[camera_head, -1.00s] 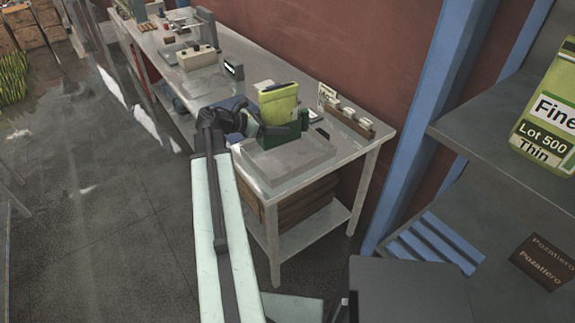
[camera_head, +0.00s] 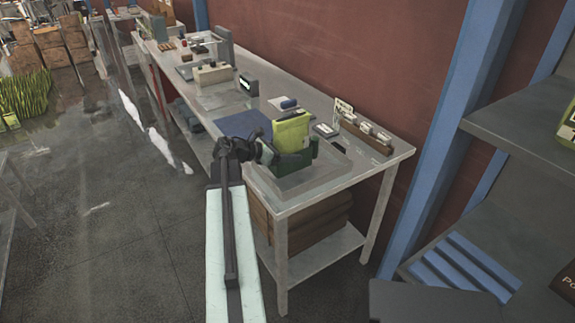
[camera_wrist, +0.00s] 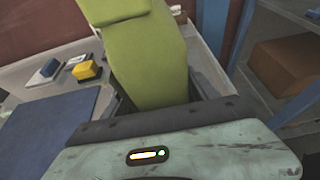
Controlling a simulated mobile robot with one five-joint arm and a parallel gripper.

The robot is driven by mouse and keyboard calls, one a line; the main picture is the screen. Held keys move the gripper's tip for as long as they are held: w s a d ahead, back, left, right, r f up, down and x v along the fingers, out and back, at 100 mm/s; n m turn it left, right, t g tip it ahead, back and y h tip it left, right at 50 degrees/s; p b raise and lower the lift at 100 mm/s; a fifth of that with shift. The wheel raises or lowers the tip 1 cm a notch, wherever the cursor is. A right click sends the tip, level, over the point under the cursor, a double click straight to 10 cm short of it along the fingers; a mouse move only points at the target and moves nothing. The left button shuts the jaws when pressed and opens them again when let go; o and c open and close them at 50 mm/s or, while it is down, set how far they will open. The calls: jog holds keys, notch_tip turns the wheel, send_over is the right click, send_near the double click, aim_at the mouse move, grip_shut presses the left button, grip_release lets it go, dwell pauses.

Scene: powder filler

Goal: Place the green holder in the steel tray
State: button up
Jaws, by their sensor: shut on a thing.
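The dark green holder (camera_head: 296,160) carries a yellow-green pouch (camera_head: 291,132), upright with a slight tilt. My gripper (camera_head: 266,153) is shut on the holder's left side. The shallow steel tray (camera_head: 312,184) lies on the near end of the table. The holder appears within the tray's outline; I cannot tell whether its base touches the tray floor. In the wrist view the pouch (camera_wrist: 150,55) fills the middle and hides most of the holder. The grip itself is hidden there.
A blue mat (camera_head: 243,124) lies on the steel table behind the holder. A wooden rack (camera_head: 366,138) with small white items is at the right back edge. A small display box (camera_head: 249,84) stands farther back. Blue posts (camera_head: 430,150) and grey shelving are to the right.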

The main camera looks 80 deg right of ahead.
notch_tip(320, 180, down, 3)
jog(key=shift+f+b, duration=0.15)
jog(key=shift+b, duration=0.9)
jog(key=shift+r, duration=0.25)
jog(key=shift+f, duration=0.2)
jog(key=o, duration=1.4)
jog(key=shift+r, duration=0.15)
jog(key=shift+w+a+r+p, duration=0.2)
jog(key=shift+r+p, duration=0.1)
jog(key=shift+p, duration=0.2)
jog(key=p+v, duration=0.4)
jog(key=v, duration=0.7)
